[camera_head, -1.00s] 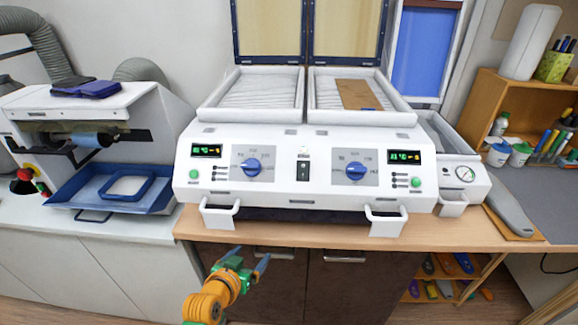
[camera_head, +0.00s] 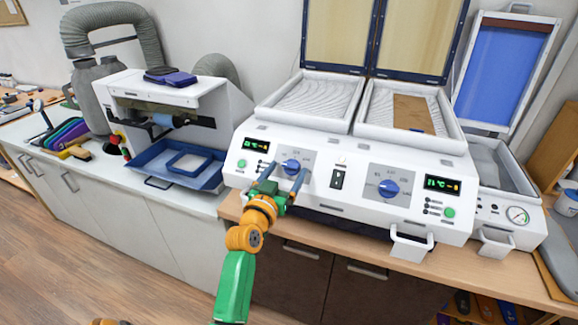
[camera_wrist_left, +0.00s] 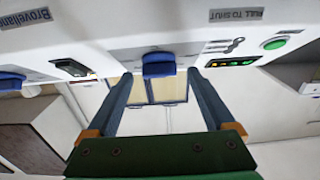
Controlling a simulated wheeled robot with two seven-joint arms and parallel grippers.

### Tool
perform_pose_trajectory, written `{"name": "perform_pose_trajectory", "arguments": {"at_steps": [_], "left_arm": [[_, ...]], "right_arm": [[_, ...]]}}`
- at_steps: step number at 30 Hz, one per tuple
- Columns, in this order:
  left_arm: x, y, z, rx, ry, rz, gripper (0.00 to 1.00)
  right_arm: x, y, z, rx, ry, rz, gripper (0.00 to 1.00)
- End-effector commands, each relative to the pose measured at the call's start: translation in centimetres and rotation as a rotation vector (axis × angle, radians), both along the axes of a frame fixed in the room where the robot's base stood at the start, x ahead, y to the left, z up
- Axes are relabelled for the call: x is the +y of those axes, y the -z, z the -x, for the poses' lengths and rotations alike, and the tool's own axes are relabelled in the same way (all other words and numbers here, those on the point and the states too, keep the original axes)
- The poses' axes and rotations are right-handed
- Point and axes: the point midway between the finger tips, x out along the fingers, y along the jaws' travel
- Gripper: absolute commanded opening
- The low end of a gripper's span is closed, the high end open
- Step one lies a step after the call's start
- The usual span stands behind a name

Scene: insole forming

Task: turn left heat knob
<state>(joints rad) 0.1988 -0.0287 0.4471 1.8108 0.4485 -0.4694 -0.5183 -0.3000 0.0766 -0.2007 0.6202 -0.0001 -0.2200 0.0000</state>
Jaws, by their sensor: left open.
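The left heat knob (camera_head: 291,166) is a round blue dial on the front panel of the white heating machine (camera_head: 318,206). My left gripper (camera_head: 281,180), with blue-grey fingers, is open in front of the panel, just below the knob in the head view. In the left wrist view the blue knob (camera_wrist_left: 158,65) shows between the two spread finger ends (camera_wrist_left: 160,80). I cannot tell whether the fingers touch it. The right heat knob (camera_head: 388,188) sits on the same panel.
A black switch (camera_head: 338,178) sits between the knobs. A white pull handle (camera_head: 411,245) juts out at the front right. A blue tray (camera_head: 180,166) stands to the left.

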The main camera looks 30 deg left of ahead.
Motion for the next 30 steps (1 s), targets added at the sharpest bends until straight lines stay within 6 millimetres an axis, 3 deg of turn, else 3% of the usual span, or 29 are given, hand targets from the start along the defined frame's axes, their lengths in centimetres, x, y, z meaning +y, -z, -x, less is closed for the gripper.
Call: {"name": "perform_pose_trajectory", "arguments": {"at_steps": [6,14,23,30], "left_arm": [[0.4,0.0,-1.6,0.0,0.0,0.0,0.88],[0.4,0.1,-1.6,0.001,0.0,0.0,0.85],[0.4,0.1,-1.6,0.001,0.001,0.0,0.04],[0.4,0.3,-1.6,0.007,0.02,-0.019,0.02]], "right_arm": [[0.0,-0.3,0.0,0.0,0.0,0.0,0.0],[-0.2,-0.3,0.0,0.0,-0.001,0.003,0.0],[-0.3,-0.3,0.0,0.0,-0.001,0.005,0.0],[-0.3,0.3,0.0,0.0,-0.001,0.005,0.0]]}}
